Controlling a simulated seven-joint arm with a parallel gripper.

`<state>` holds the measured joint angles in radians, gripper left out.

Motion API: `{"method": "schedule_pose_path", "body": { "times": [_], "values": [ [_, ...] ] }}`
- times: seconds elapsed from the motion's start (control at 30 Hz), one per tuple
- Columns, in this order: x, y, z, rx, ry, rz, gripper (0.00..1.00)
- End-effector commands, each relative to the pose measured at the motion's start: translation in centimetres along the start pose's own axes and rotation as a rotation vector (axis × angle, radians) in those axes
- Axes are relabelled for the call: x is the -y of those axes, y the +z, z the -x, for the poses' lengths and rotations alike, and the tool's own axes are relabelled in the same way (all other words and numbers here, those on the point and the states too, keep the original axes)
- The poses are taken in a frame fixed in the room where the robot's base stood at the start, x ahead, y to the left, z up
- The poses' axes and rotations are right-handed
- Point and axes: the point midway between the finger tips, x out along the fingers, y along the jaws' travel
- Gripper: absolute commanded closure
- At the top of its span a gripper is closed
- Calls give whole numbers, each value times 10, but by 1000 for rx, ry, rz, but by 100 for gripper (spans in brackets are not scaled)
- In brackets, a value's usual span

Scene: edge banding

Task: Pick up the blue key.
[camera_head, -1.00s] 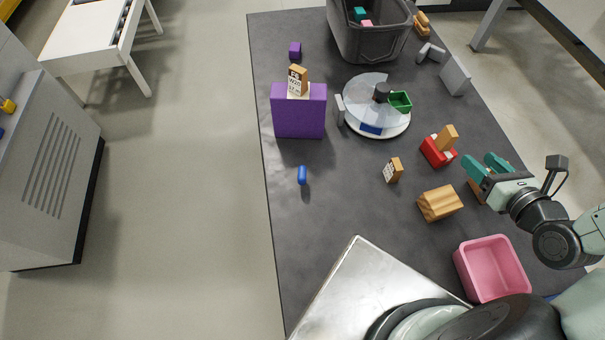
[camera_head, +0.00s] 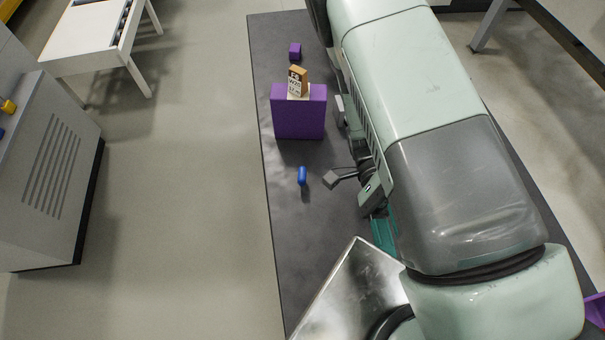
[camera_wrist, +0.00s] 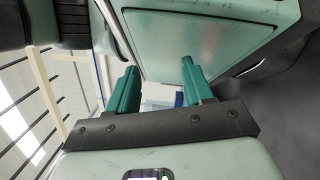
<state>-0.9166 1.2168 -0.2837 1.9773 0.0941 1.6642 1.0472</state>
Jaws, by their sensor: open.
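The blue key (camera_head: 302,175) is a small rounded bar on the dark table, near its left edge and in front of the purple block. Nothing touches it. My gripper (camera_head: 383,232) is right of the key and closer to the front, partly covered by my arm. Its teal fingers also show in the wrist view (camera_wrist: 160,82), spread apart with nothing held. A small blue patch (camera_wrist: 179,99) shows beyond the fingers there; I cannot tell what it is.
A purple block (camera_head: 299,112) with a wooden labelled piece (camera_head: 298,82) on top stands behind the key. A small purple cube (camera_head: 295,51) lies farther back. A metal plate (camera_head: 345,290) is at the front. My arm covers the table's right side. The table around the key is clear.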

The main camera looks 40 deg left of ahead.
Motion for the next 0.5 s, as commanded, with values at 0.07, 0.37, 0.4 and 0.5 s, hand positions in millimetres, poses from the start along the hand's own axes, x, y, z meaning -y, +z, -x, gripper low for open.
{"method": "schedule_pose_path", "body": {
  "times": [0.07, 0.37, 0.4, 0.5],
  "values": [
    [-15, -19, -9, -233, 195, -2, 49],
    [-54, -44, 75, -1019, 973, -29, 49],
    [-52, -37, 92, -1110, 1090, -37, 49],
    [-37, -9, 135, -1323, 1388, -66, 49]
  ]
}}
